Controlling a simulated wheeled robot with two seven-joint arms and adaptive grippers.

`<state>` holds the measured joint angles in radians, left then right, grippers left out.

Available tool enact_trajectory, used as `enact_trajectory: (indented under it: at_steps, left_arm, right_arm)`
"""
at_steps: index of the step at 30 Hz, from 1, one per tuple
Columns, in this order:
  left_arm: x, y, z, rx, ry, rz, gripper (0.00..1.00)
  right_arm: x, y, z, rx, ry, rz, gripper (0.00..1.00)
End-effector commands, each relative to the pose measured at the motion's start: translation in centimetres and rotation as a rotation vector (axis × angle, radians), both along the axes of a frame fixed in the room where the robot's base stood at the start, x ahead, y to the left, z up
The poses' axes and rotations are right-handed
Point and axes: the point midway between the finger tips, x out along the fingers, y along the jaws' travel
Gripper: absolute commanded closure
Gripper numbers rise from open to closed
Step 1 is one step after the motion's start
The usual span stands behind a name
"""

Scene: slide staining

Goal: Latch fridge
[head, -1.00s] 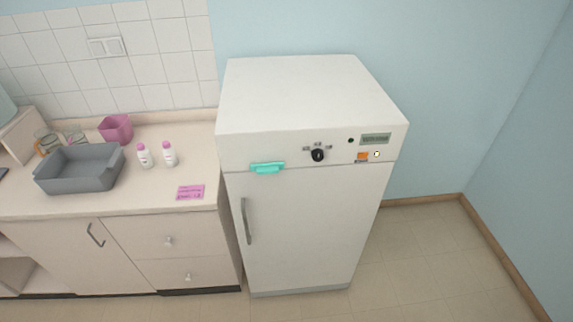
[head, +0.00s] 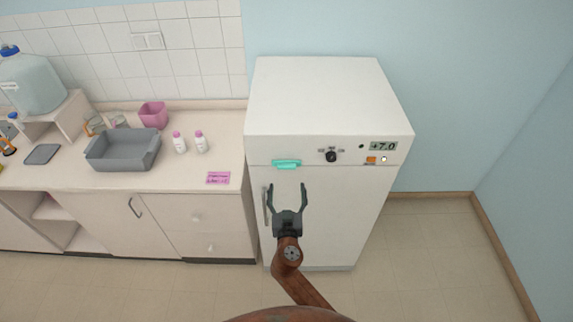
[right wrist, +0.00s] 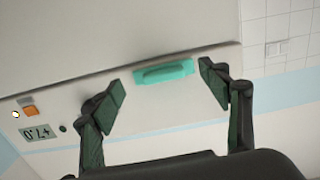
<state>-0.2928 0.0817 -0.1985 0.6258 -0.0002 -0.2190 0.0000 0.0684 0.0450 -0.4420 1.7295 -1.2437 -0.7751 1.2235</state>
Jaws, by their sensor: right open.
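The white fridge (head: 335,210) stands right of the counter, its door looking closed. A teal latch (head: 286,163) sits at the upper left of its front, just above the door's vertical grey handle (head: 266,205). My right gripper (head: 288,188) is open and empty in front of the door, below the latch in the head view. In the right wrist view the teal latch (right wrist: 164,72) shows between and beyond the open fingers (right wrist: 160,85), apart from them. Whether the latch is fastened I cannot tell. My left gripper is not in view.
The fridge panel has a black knob (head: 331,156), an orange switch (head: 371,160) and a display (head: 383,146) reading +7.0. The counter at left holds a grey basin (head: 122,152), two white bottles and a pink card (head: 218,178). Floor right of the fridge is clear.

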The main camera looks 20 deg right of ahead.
Motion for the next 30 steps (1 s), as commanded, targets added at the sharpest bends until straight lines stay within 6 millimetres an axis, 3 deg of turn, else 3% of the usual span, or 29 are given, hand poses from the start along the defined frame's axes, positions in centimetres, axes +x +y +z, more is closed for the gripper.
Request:
enact_trajectory:
  at_steps: [1, 5, 18, 30]
  left_arm:
    - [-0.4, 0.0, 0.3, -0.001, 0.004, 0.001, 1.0]
    - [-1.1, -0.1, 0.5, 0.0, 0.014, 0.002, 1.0]
    - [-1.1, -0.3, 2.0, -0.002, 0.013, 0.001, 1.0]
    - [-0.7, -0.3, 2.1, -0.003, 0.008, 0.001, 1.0]
  right_arm:
    - [-0.1, 0.1, 1.6, 0.008, -0.026, -0.005, 0.3]
    - [0.3, 0.0, 3.0, 0.017, -0.054, -0.011, 0.3]
    - [6.3, -1.7, 3.0, 0.014, -0.053, -0.01, 0.3]
    - [7.2, -2.0, 2.7, 0.016, -0.052, -0.01, 0.3]
